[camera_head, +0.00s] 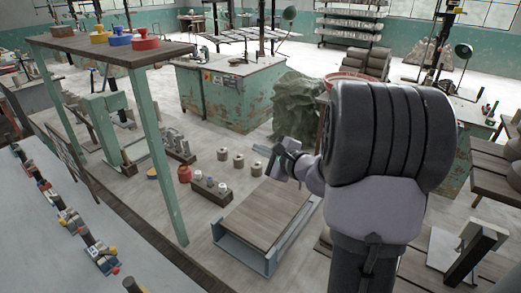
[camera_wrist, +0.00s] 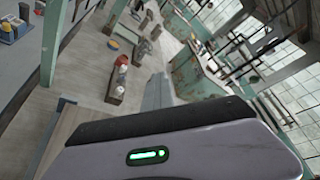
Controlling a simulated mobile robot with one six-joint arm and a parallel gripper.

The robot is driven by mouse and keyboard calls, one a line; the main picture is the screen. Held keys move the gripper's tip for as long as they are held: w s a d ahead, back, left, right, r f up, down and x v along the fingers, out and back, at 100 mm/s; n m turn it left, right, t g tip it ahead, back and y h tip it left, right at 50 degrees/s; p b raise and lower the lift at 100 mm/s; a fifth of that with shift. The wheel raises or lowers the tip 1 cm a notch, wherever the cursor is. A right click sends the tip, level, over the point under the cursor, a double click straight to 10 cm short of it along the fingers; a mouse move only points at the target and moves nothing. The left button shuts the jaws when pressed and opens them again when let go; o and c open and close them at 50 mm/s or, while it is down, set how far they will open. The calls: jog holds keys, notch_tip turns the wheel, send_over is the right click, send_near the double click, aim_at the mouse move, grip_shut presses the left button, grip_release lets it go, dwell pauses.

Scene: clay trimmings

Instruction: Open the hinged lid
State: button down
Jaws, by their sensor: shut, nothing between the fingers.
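A low box with a grey-blue frame (camera_head: 240,258) stands on the floor at the lower middle of the head view. Its flat wooden plank top (camera_head: 262,212) looks like the lid and lies level, apparently closed. I cannot make out a hinge or handle. Part of the plank top also shows at the lower left of the wrist view (camera_wrist: 75,125), behind my wrist. My gripper (camera_head: 279,158) is shut and empty, in the air above the far end of the box and apart from it.
A wooden block with small pots (camera_head: 211,190), a red pot (camera_head: 184,174) and several grey cylinders stand beyond the box. A green-legged shelf (camera_head: 160,150) rises at left. A worn green cabinet (camera_head: 235,95) and a covered heap (camera_head: 297,105) stand behind.

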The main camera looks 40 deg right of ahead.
jog(key=c, duration=2.1)
grip_release()
jog(key=o, duration=0.6)
jog(key=p+v, duration=0.1)
jog(key=v, duration=1.6)
jog(key=shift+s, duration=0.2)
jog(key=shift+c, duration=0.3)
